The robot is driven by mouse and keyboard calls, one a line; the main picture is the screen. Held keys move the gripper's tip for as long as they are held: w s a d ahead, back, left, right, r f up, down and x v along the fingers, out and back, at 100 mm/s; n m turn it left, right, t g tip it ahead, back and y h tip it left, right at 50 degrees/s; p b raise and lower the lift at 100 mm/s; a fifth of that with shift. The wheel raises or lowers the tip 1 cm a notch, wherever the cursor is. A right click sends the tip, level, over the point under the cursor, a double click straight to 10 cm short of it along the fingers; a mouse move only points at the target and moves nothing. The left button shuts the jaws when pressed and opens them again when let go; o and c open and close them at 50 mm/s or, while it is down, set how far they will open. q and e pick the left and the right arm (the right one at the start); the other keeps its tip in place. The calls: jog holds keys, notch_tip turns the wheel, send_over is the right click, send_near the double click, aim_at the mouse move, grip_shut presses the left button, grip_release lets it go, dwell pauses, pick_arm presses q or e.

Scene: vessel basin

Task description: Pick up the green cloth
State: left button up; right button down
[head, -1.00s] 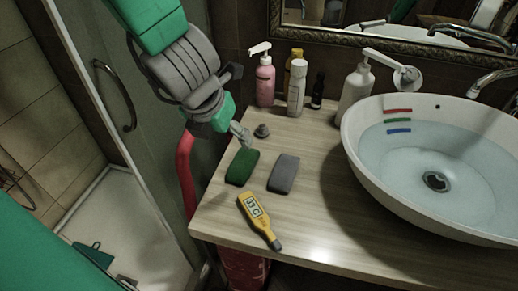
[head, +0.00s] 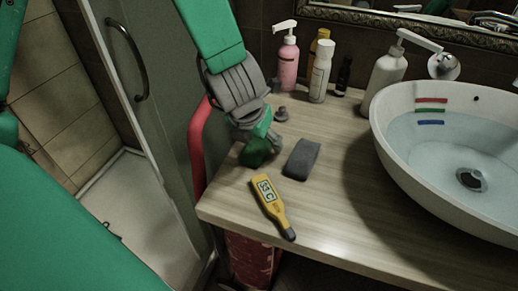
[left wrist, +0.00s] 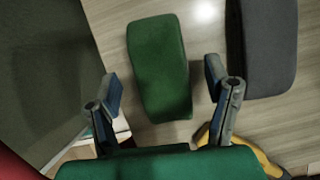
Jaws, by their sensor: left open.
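The green cloth (left wrist: 160,68) lies on the wooden counter as a rounded block. In the head view the green cloth (head: 254,154) is partly hidden by my left gripper (head: 262,140), which is above it. In the left wrist view my left gripper (left wrist: 163,90) is open, with one finger to each side of the near end of the cloth. The fingers look apart from it, and the cloth is not held. My right gripper is not in view.
A grey cloth (head: 301,157) lies just right of the green one. A yellow thermometer (head: 268,203) lies in front. A small dark stopper (head: 281,114), several bottles (head: 320,72) and a white basin of water (head: 386,139) stand behind and to the right.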

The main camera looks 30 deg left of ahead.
pick_arm(q)
jog(key=shift+x, duration=0.85)
jog(key=shift+d+r, duration=0.15)
jog(key=c, duration=1.1)
jog(key=shift+o, duration=0.2)
jog(key=shift+r, duration=0.1)
notch_tip(320, 180, up, 10)
jog(key=p, duration=0.5)
